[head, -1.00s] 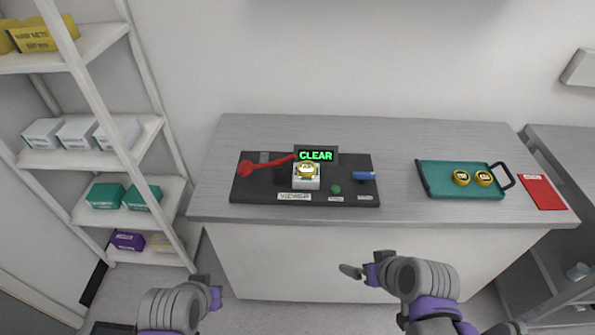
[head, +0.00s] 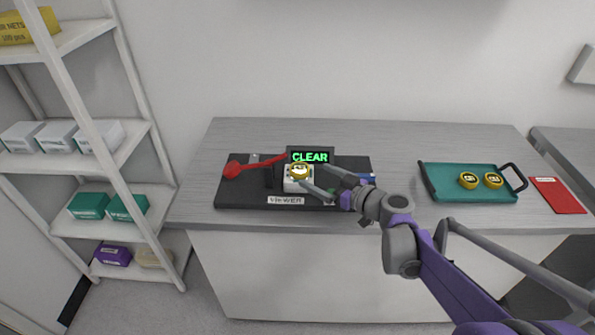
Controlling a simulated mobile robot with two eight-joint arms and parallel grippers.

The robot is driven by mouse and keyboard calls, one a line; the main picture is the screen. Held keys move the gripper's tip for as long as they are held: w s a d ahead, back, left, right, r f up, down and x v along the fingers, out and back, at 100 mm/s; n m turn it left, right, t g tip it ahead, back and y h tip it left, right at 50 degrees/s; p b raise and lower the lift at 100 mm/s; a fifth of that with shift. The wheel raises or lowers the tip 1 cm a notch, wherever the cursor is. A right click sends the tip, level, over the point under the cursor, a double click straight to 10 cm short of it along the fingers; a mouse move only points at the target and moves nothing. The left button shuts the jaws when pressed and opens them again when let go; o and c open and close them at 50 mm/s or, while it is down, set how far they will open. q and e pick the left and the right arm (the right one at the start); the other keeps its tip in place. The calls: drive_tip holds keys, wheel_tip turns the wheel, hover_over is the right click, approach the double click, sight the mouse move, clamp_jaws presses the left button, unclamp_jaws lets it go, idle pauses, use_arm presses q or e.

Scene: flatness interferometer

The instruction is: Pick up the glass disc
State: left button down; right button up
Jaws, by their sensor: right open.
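A glass disc with a yellow rim (head: 299,171) sits on the white block (head: 291,185) of the dark viewer (head: 240,197). The viewer's display (head: 311,157) reads CLEAR in green. My right gripper (head: 310,176) is open, its fingertips just right of the disc and block, one toward the back and one toward the front. I cannot tell whether they touch the disc. The gripper and wrist hide part of the viewer's right side. Two similar yellow discs, a left one (head: 467,180) and a right one (head: 493,180), lie on the teal tray (head: 450,194). My left gripper is out of view.
A red lever (head: 234,169) lies along the viewer's left. A blue part (head: 369,178) shows behind my wrist. A red card (head: 557,195) lies right of the tray. The grey counter (head: 400,139) is clear behind. A white shelf rack (head: 137,136) stands left.

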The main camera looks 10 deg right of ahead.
sight(301, 168)
drive_tip(key=x, duration=0.6)
drive_tip(key=shift+d+f, duration=0.1)
drive_tip(key=shift+f, duration=0.05)
drive_tip(key=c, duration=1.4)
drive_tip(key=shift+c, duration=0.2)
